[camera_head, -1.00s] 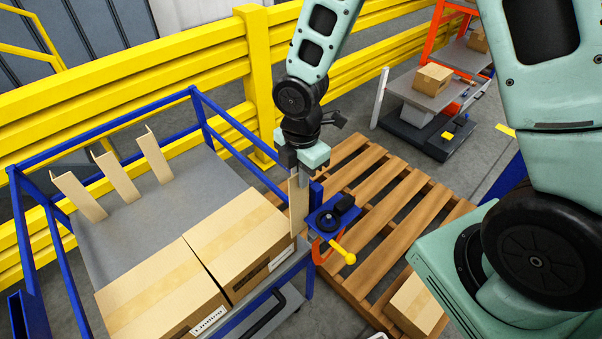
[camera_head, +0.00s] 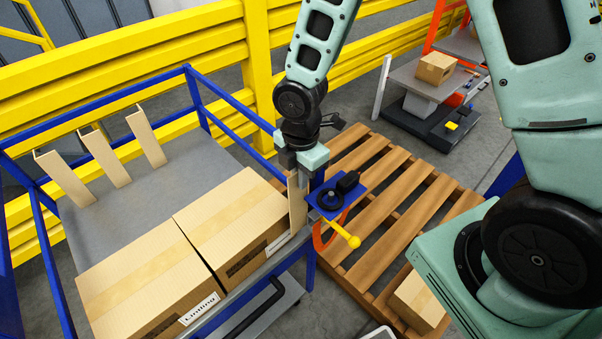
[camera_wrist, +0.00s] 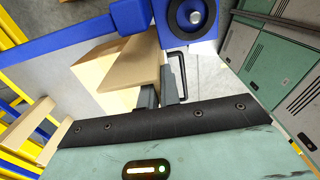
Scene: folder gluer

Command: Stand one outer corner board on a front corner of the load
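My gripper (camera_head: 299,172) points down at the right end of the load and is shut on a tan corner board (camera_head: 297,200). The board hangs upright beside the right front corner of the near carton (camera_head: 232,222); I cannot tell whether it touches. In the wrist view the held board (camera_wrist: 135,72) extends away from the fingers (camera_wrist: 160,92), with a carton (camera_wrist: 92,78) beyond it. A second carton (camera_head: 140,285) sits to the left, against the first. Several more corner boards (camera_head: 105,160) lean at the back left of the grey cart deck (camera_head: 150,205).
A blue bracket with a black knob and yellow-tipped handle (camera_head: 338,198) is fixed close to the right of the board. A wooden pallet (camera_head: 395,210) with a carton (camera_head: 418,303) lies to the right. Yellow barriers (camera_head: 150,70) stand behind.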

